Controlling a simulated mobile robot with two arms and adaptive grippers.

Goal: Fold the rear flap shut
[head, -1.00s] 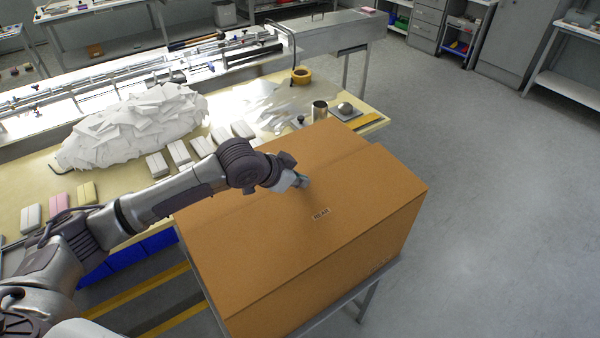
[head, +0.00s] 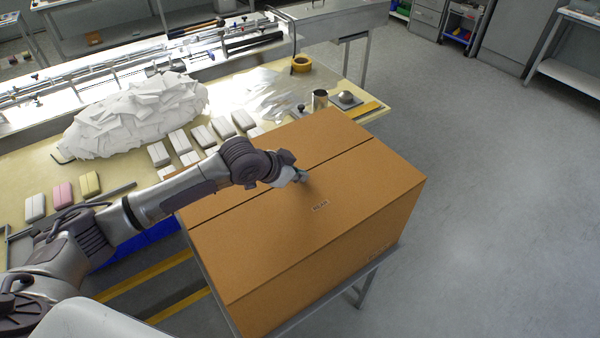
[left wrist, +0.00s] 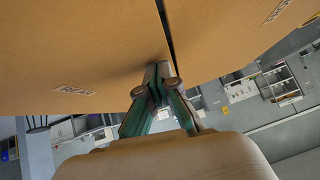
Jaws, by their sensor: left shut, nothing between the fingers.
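The large brown cardboard box (head: 330,282) stands on a grey stand. Its rear flap (head: 345,180), with a small printed label near its middle, lies about flat across the top. A thin dark seam separates it from the panel beyond. My left gripper (head: 303,178) is shut and empty, its tip at or just above the flap; contact cannot be told. In the left wrist view the shut fingertips (left wrist: 158,72) point at the cardboard near the dark gap, with the flap and label (left wrist: 74,91) to the left. My right gripper is not in view.
A work table behind holds a white heap (head: 135,115), several small wrapped blocks, a tape roll (head: 301,63) and a metal cup (head: 320,98). Open grey floor (head: 480,200) lies to the right of the box.

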